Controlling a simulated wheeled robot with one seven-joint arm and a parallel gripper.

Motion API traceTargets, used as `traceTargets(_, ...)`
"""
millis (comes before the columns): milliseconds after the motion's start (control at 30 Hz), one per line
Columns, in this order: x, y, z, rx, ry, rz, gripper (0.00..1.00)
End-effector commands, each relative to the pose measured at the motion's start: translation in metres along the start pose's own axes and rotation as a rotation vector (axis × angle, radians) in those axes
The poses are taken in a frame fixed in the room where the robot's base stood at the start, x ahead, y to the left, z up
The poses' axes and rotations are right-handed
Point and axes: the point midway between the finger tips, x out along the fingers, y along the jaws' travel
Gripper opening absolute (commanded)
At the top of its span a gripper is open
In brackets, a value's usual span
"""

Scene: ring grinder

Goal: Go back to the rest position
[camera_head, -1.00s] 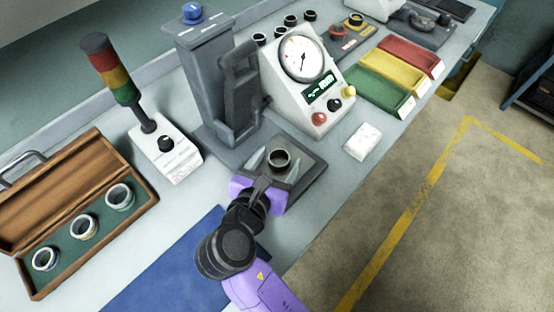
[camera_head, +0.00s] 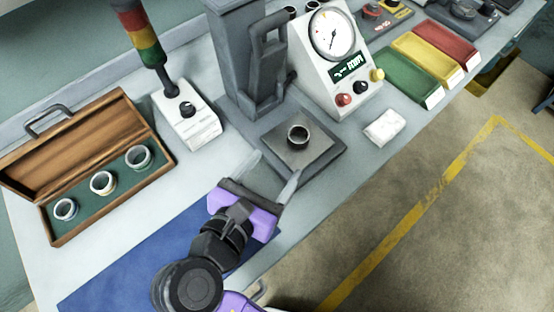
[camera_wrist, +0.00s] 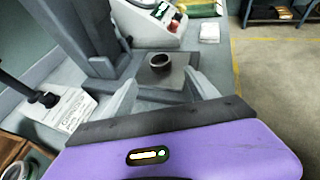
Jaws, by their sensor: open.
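My gripper (camera_head: 272,176) is open and empty, its two fingers spread wide in front of the grinder's base plate. A dark ring (camera_head: 298,136) sits on the square plate (camera_head: 322,158) beyond the fingertips, apart from them. In the wrist view the ring (camera_wrist: 160,63) shows between and beyond the two pale fingers (camera_wrist: 157,95). The grey grinder column (camera_head: 238,62) stands just behind the plate. My purple wrist is over the edge of the blue mat (camera_head: 135,262).
An open wooden case (camera_head: 62,238) with three rings is at the left. A signal lamp (camera_head: 142,38) on a white box, a dial gauge (camera_head: 332,34), a white cloth (camera_head: 384,127) and green, yellow and red trays (camera_head: 408,80) stand around. The floor at right is clear.

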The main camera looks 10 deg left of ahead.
Motion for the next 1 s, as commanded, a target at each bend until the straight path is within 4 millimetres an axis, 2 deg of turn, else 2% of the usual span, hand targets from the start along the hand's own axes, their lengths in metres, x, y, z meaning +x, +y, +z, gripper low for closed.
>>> traceTargets(500,0.0,0.0,0.0,0.001,0.0,0.0,0.68)
traceTargets(633,0.0,0.003,0.001,0.057,-0.006,0.01,0.68)
traceTargets(733,-0.001,0.022,0.007,0.193,-0.019,0.094,0.68)
traceTargets(833,-0.01,0.059,0.017,0.422,0.007,0.269,0.68)
traceTargets(900,-0.018,0.077,0.014,0.591,0.066,0.397,0.68)
traceTargets(1000,-0.022,0.084,0.003,0.836,0.189,0.531,0.68)
